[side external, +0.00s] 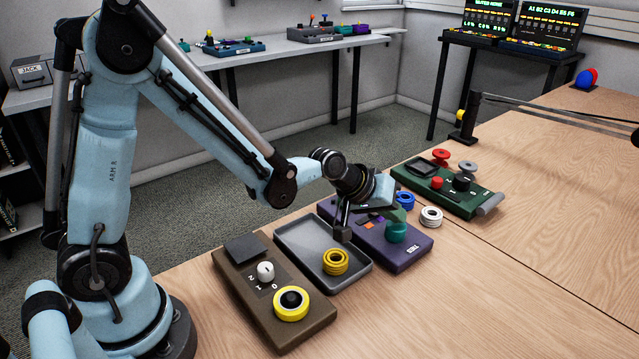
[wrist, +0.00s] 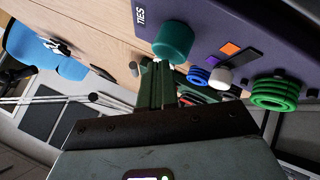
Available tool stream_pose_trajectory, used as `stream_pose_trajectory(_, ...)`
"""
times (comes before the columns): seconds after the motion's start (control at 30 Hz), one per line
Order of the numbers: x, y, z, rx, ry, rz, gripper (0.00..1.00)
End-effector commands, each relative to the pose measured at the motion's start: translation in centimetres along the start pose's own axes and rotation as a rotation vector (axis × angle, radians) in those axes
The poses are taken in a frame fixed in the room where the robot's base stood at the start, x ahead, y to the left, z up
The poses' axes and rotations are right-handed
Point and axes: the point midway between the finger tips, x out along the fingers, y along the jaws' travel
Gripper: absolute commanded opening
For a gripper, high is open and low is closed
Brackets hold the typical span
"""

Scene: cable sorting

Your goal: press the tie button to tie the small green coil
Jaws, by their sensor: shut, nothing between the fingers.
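The purple box (side external: 405,258) with a TIES label stands at the middle of the table; it also shows in the wrist view (wrist: 200,14). A teal round button (side external: 396,232) rises from its near right part and shows large in the wrist view (wrist: 173,42). A green coil (wrist: 275,92) sits at the box's other end in the wrist view; in the side view my wrist mostly hides that area. My gripper (side external: 342,236) is shut and empty, pointing down beside the box, above the grey tray's edge. Its fingers show in the wrist view (wrist: 157,72), apart from the button.
A yellow coil (side external: 335,262) lies in the grey tray (side external: 297,241), close to my gripper. A brown box (side external: 242,281) with a yellow-ringed button stands left. A green box (side external: 452,196) stands right, with blue (side external: 405,199) and white (side external: 431,216) coils nearby.

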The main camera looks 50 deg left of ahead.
Motion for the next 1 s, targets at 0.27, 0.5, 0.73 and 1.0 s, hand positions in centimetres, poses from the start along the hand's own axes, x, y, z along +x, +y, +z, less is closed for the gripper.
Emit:
stream_pose_trajectory(0.27, 0.23, -0.16, 0.16, 0.000, 0.000, 0.000, 0.00)
stream_pose_trajectory(0.5, 0.43, -0.28, 0.27, 0.000, 0.000, 0.000, 0.00)
stream_pose_trajectory(0.73, 0.60, -0.41, 0.41, 0.000, 0.000, 0.000, 0.00)
stream_pose_trajectory(1.0, 0.79, -0.56, 0.58, 0.000, -0.001, 0.000, 0.00)
